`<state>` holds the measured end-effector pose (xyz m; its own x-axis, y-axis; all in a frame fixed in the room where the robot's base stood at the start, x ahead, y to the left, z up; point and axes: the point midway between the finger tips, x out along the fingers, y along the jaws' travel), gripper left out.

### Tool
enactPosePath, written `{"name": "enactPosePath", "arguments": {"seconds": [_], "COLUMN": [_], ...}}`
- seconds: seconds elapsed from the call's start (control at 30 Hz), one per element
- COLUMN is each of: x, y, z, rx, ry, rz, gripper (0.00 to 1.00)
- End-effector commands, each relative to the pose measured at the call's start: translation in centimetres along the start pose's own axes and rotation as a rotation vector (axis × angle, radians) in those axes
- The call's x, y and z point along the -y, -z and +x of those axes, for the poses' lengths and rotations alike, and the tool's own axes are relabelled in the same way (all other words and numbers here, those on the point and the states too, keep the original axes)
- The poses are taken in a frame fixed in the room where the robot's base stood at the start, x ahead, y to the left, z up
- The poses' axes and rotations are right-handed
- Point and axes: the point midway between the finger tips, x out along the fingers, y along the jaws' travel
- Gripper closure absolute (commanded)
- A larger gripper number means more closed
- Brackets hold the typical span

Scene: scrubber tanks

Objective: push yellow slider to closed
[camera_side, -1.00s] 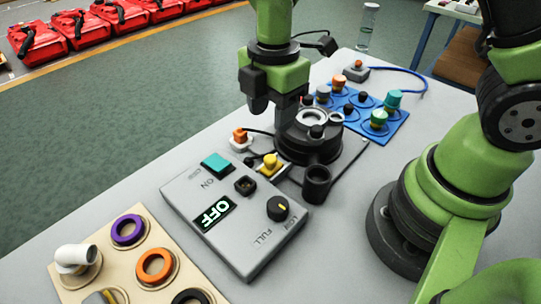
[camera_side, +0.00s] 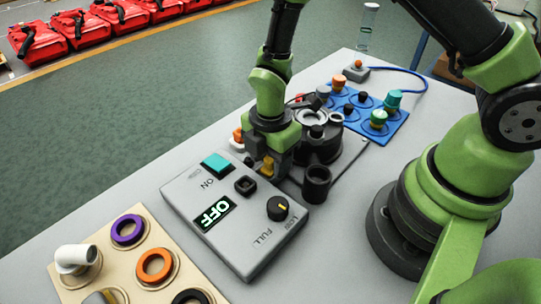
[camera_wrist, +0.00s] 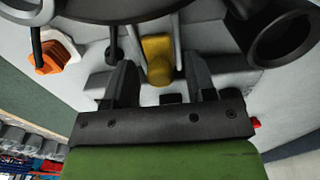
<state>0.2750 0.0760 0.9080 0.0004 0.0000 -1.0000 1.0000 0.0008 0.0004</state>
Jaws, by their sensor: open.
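The yellow slider (camera_side: 268,165) sits on a small grey base behind the control box, partly hidden by my gripper in the side view. In the wrist view the yellow slider (camera_wrist: 158,57) stands between my two dark fingers. My gripper (camera_side: 260,170) is low over the slider, pointing down. In the wrist view my gripper (camera_wrist: 158,75) is open, with one finger on each side of the slider and a visible gap on both sides. I cannot tell whether either finger touches it.
The grey control box (camera_side: 235,215) with a teal button and an OFF display is in front. A black round housing (camera_side: 318,140) and a black cup (camera_side: 316,183) stand close by. An orange-topped plug (camera_wrist: 50,55) is near the slider. A blue tray (camera_side: 365,115) lies behind.

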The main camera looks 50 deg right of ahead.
Motion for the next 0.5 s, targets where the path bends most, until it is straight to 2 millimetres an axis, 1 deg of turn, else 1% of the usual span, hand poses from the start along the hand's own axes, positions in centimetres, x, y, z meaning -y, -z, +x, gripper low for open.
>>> {"name": "enactPosePath", "arguments": {"seconds": [0.1, 0.13, 0.33, 0.37, 0.5], "x": [-0.01, 0.00, 0.00, 0.00, -0.01], "y": [0.00, 0.00, 0.00, 0.00, -0.27], "z": [-0.02, -0.02, -0.04, -0.04, -0.05], "rx": [0.000, 0.000, 0.000, 0.000, 0.000], "ry": [0.000, 0.000, 0.000, 0.000, 0.000], "rz": [0.000, 0.001, 0.001, 0.001, 0.003], "gripper": [0.49, 0.51, 0.97, 1.00, 1.00]}}
